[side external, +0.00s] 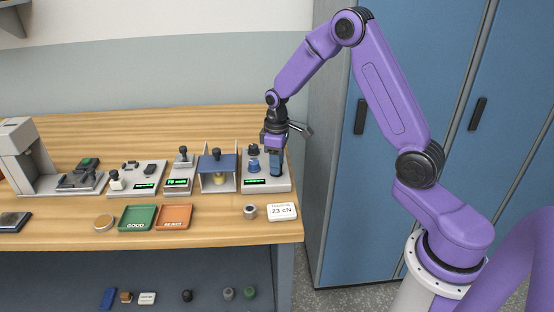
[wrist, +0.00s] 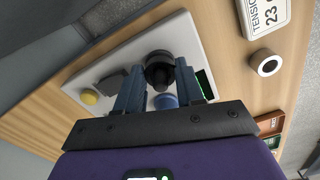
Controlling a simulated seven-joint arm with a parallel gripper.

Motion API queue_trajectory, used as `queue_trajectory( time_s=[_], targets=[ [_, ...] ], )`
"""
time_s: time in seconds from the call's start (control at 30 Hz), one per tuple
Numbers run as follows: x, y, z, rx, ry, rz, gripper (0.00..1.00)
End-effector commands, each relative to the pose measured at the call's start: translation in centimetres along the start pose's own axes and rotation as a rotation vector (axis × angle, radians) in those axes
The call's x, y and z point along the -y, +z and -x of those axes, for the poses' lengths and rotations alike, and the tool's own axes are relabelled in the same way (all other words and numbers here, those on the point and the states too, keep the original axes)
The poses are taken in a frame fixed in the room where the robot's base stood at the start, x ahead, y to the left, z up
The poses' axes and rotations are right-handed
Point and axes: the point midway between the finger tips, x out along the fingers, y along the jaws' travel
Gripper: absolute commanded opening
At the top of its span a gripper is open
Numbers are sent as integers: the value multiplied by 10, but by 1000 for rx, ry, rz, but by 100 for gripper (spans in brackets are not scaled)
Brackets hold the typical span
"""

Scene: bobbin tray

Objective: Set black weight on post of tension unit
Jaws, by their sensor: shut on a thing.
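The tension unit is a pale plate (side external: 285,184) with a green display at the right end of the bench; it also fills the middle of the wrist view (wrist: 190,40). My gripper (side external: 275,174) points down over its right part. In the wrist view my gripper (wrist: 160,88) has its fingers on both sides of the black weight (wrist: 160,66), shut on it. In the side view the fingers hide the weight. A blue part with a dark top (side external: 254,158) stands on the unit just left of the fingers. I cannot make out the post or whether the weight touches it.
A grey ring (side external: 250,211) and a white "23 cN" card (side external: 283,211) lie in front of the unit. A blue-topped fixture (side external: 218,164) stands close on its left. Green (side external: 138,218) and orange (side external: 174,217) trays lie farther left. Blue lockers rise beyond the bench's right end.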

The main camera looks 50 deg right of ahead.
Motion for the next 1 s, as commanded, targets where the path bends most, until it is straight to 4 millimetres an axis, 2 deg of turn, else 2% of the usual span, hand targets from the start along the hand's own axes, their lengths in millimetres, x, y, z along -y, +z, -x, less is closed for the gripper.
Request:
queue_trajectory(
  time_s=[0.77, 0.8, 0.87, 1.0],
  targets=[
    [0, 0, -7, -1, 0, 0, 6],
    [0, 0, -7, -1, 0, 0, 47],
    [0, 0, -7, -1, 0, 0, 66],
    [0, 0, -6, -1, 1, 0, 67]
  ],
)
